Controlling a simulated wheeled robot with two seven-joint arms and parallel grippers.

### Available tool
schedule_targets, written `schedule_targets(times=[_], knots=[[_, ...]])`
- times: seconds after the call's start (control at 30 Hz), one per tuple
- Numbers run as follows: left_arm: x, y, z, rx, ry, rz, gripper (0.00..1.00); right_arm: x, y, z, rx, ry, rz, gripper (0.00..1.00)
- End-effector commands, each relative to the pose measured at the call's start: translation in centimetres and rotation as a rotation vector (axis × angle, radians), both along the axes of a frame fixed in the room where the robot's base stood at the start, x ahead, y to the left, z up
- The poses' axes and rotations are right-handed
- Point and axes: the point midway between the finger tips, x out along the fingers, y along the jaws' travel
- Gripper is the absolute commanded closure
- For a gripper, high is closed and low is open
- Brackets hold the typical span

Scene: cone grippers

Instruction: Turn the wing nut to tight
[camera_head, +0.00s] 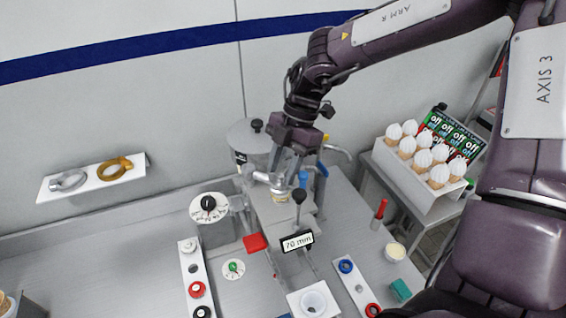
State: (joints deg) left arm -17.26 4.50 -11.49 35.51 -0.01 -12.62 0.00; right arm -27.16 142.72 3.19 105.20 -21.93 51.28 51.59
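My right gripper (285,165) reaches down from the upper right over the middle of the bench. Its fingers are around or just above a small silver metal fitting (262,177) on a machine with a grey body. The fitting may carry the wing nut, but at this size I cannot make out wings or how tight it is. I cannot tell whether the fingers touch it or what lies between them. My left gripper is not in view.
A lidded metal tank (247,137) stands behind the gripper. A dial (208,205) is on the left, and a black-knobbed lever (299,196) rises close in front. A cone tray (419,188) stands right. A wall shelf (92,178) holds two rings.

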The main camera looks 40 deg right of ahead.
Motion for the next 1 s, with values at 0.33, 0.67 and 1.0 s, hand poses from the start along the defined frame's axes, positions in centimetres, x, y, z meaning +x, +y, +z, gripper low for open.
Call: schedule_targets(times=[0.33, 0.67, 1.0], knots=[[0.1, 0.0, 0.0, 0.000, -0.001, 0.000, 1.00, 0.0, 0.0, 0.0, 0.000, -0.001, 0.000, 0.91], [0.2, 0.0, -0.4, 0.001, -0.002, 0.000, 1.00, 0.0, 0.0, 0.0, 0.001, -0.002, -0.015, 1.00], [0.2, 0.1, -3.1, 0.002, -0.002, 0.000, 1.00, -0.1, 0.0, -0.4, 0.005, -0.006, -0.186, 1.00]])
